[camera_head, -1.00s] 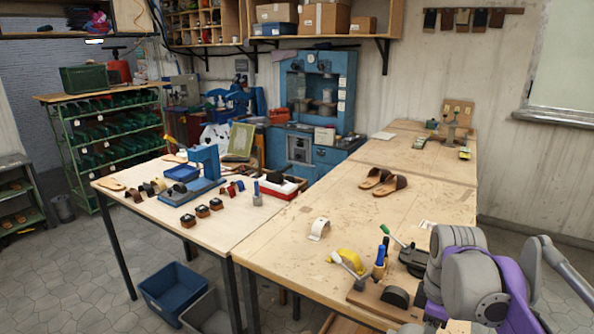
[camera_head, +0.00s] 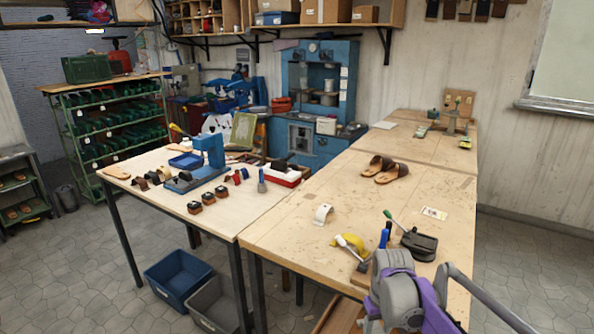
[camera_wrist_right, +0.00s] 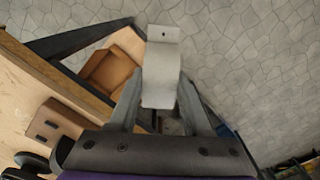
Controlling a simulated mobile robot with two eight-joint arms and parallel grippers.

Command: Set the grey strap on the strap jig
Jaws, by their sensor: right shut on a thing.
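In the right wrist view my right gripper (camera_wrist_right: 161,92) is shut on a pale grey curved strap (camera_wrist_right: 163,65). The strap has a small hole near its far end and is held in the air beyond the table edge, above the floor. In the head view my right arm reaches in at the bottom right, and its fingers and the strap cannot be made out. A brown wooden block (camera_wrist_right: 52,127) with dark slots lies on the table in the wrist view. I cannot tell which fixture is the strap jig. My left gripper is not in view.
On the near table (camera_head: 290,240) are a white strap (camera_head: 323,214), a yellow arched piece (camera_head: 352,243), blue-handled tools (camera_head: 384,238), a dark green-handled device (camera_head: 418,244) and sandals (camera_head: 385,169). Blue (camera_head: 178,279) and grey bins stand on the floor. The table's middle is mostly clear.

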